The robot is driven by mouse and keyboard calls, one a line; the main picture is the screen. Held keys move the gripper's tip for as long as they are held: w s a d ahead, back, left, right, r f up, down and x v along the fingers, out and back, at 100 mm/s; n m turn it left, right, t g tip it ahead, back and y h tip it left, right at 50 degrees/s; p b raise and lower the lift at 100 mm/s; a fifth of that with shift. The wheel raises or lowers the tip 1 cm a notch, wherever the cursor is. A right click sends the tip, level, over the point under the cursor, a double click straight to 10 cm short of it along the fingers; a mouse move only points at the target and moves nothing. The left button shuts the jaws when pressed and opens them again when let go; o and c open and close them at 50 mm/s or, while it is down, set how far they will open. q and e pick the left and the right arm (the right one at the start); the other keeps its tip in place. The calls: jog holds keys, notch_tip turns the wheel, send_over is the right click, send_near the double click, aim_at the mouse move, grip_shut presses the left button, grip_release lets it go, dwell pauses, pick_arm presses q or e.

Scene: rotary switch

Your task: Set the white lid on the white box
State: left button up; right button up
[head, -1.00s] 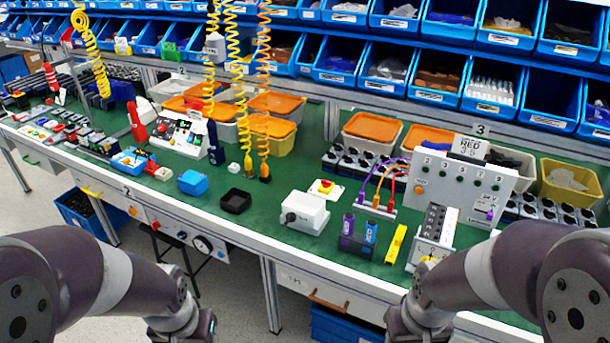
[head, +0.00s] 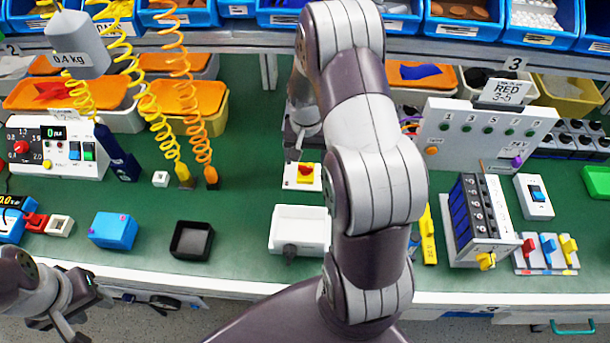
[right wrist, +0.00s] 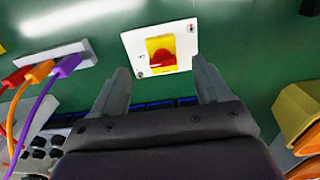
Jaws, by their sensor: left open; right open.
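A white plate with a yellow-and-red rotary knob (head: 304,176) lies on the green bench top; it looks like the white lid. The white box (head: 300,227) stands just in front of it, with a grey round part on its front. I cannot tell whether its top is open. My right gripper (head: 298,152) is at the plate's far side, partly hidden by my arm. In the right wrist view its open fingers (right wrist: 160,66) point toward the plate (right wrist: 160,48), with nothing between them. My left gripper (head: 88,305) is open and empty at the front left, off the bench edge.
A black open tray (head: 191,240) and a blue box (head: 114,230) stand left of the white box. Coiled hoses (head: 200,150) hang behind. A yellow block (head: 428,236) and a switch panel (head: 478,220) stand to the right. Bench between tray and white box is clear.

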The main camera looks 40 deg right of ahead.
aim_at(306, 167)
jog(key=f, duration=0.4)
jog(key=w+f, duration=0.1)
jog(key=f, duration=0.1)
jog(key=shift+w+d, duration=0.1)
jog(key=shift+d, duration=0.25)
jog(key=shift+f+p, duration=0.3)
jog(key=shift+f, duration=0.1)
jog(key=c, duration=1.2)
pick_arm(q)
jog(key=shift+w+d+r, duration=0.2)
jog(key=shift+w+d, duration=0.05)
jog(key=shift+w, duration=0.15)
pick_arm(e)
jog(key=shift+r, duration=0.15)
